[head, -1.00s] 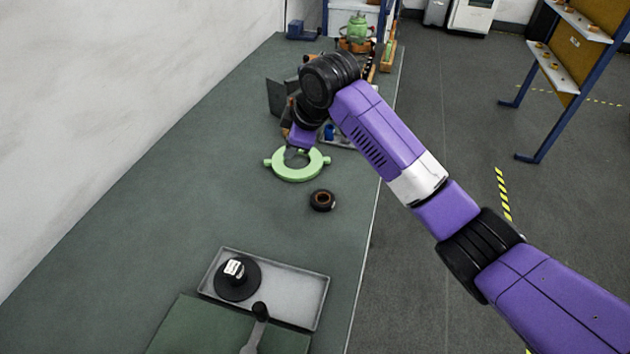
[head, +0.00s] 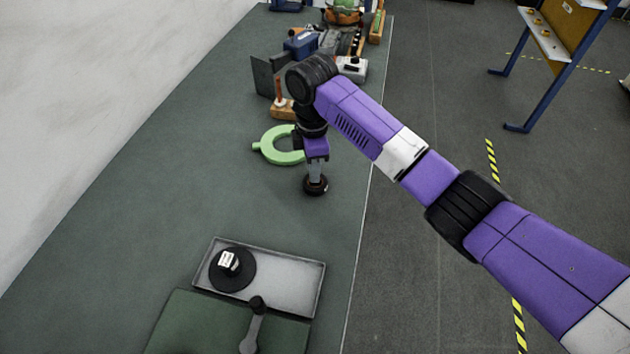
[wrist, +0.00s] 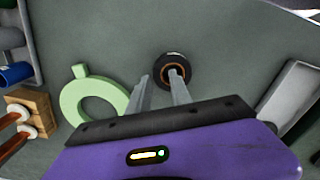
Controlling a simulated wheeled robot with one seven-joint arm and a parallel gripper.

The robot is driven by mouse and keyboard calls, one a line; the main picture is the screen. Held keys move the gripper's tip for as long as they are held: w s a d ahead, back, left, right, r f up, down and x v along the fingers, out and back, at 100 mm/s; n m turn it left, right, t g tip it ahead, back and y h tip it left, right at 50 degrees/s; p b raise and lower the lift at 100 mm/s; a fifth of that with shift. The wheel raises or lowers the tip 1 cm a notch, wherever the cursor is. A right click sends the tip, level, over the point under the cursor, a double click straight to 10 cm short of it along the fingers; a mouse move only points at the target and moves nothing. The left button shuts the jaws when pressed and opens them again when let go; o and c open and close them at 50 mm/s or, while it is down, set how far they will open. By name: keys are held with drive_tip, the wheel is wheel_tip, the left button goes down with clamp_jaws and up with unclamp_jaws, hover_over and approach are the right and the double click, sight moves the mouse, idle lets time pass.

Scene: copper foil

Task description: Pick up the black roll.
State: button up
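The black roll (head: 316,189) is a small ring with a copper-brown inner rim, lying flat on the grey-green bench. It also shows in the wrist view (wrist: 186,78). My gripper (head: 315,177) points down at the roll, its fingers overlapping it in the head view. In the wrist view the fingers (wrist: 158,76) are apart with nothing clamped between them. One fingertip lies over the roll's hole and the other just outside its left edge. I cannot tell whether the tips are above the roll or down beside its wall.
A light green ring with side handles (head: 278,146) lies close to the left. A grey tray (head: 290,285) holding a black disc with a white label (head: 232,269) is nearer. Several tools and boxes crowd the far bench. The bench's right edge is close.

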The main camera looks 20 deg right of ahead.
drive_tip(key=shift+f, duration=0.95)
clamp_jaws()
